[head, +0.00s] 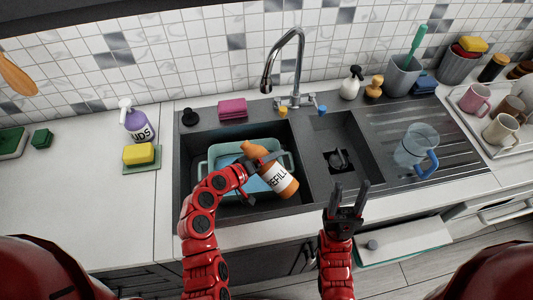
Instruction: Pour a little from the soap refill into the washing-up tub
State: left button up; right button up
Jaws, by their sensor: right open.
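The soap refill (282,183) is an orange-brown bottle with a white label reading "REFILL". It is tilted above the washing-up tub (288,157), with its neck towards the upper left over the tub. My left gripper (262,168) is at the bottle's side and appears shut on it, though its fingers are partly hidden. The tub is teal and sits in the left sink basin, with blue inside; the bottle and my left arm cover part of it. My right gripper (348,200) is open and empty in front of the sink's front edge.
A tap (292,65) arches behind the basins. A clear jug with a blue handle (415,150) stands on the drainer at right. A purple soap bottle (137,122) and yellow sponge (139,154) stand left of the sink. The left counter has free room.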

pick_arm(q)
jog(key=f+b, duration=0.1)
jog(key=f+n+h+b, duration=0.1)
jog(key=f+n+b, duration=0.1)
jog(key=shift+s+d+f+g+h, duration=0.1)
jog(key=shift+s+d+g+h, duration=0.2)
jog(key=shift+d+h, duration=0.1)
jog(key=shift+b, duration=0.35)
jog(key=shift+f+n, duration=0.15)
jog(key=shift+n, duration=0.15)
jog(key=shift+f+b, duration=0.1)
jog(key=shift+b, duration=0.25)
jog(key=shift+f+b, duration=0.1)
jog(key=shift+b, duration=0.3)
